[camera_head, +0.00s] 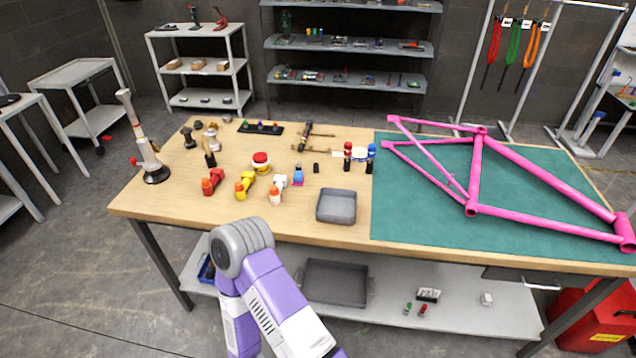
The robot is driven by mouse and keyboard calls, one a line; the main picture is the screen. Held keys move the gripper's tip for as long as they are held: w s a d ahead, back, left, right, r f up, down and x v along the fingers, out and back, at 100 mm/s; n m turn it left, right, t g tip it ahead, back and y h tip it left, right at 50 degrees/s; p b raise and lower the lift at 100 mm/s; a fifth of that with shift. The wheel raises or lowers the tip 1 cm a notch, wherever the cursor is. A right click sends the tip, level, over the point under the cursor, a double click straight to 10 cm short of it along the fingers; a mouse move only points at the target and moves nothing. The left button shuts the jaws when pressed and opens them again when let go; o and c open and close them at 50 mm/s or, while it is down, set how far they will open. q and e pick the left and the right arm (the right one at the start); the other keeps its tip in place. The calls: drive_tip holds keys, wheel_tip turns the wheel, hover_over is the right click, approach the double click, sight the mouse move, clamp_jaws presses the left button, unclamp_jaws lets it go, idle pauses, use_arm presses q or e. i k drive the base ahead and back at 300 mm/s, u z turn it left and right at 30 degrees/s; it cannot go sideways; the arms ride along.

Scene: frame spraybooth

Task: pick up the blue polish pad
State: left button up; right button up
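I cannot clearly make out which thing is the blue polish pad. One small blue item (298,178) with a pinkish part stands on the wooden tabletop, right of the white and orange bottle. Another blue-topped item (371,149) stands near the left edge of the green mat, beside a red-topped dark item (348,151). Neither of my grippers shows in the view. A purple and grey arm link of mine is at the lower middle, in front of the table's edge.
A grey tray (337,207) sits near the front of the wooden workbench (160,202). Red (212,182), yellow (244,184) and white-orange (277,190) items stand left of it. A pink bicycle frame (520,225) lies on the green mat (400,215).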

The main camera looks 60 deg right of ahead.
sight(298, 178)
drive_tip(key=z, duration=1.4)
